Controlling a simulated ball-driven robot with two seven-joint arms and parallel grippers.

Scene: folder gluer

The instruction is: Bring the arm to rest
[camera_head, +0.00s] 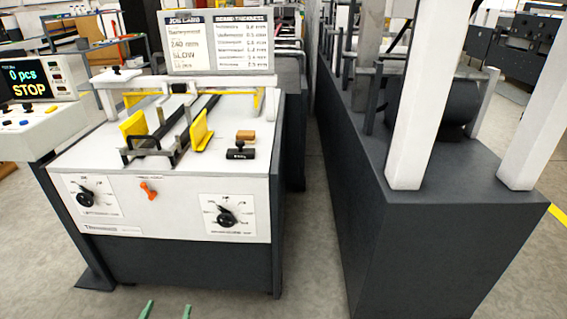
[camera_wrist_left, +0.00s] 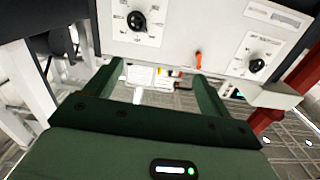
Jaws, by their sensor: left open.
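My left gripper (camera_head: 167,311) shows only as two green fingertips at the bottom edge of the head view. They are apart, with bare floor between them. In the left wrist view the gripper (camera_wrist_left: 158,80) is open and empty, its two green fingers wide apart below the machine's front panel. The folder gluer's feed table (camera_head: 100,165) stands ahead of the fingertips, which do not appear to touch it. The rest of the left arm is hidden in the head view. My right gripper is in neither view.
The front panel has a left dial (camera_head: 86,197), an orange lever (camera_head: 148,189) and a right dial (camera_head: 226,217). A stamp (camera_head: 241,151) lies on top. A screen (camera_head: 28,82) reads STOP. A dark machine body (camera_head: 430,240) stands at right. The floor (camera_head: 235,305) in front is clear.

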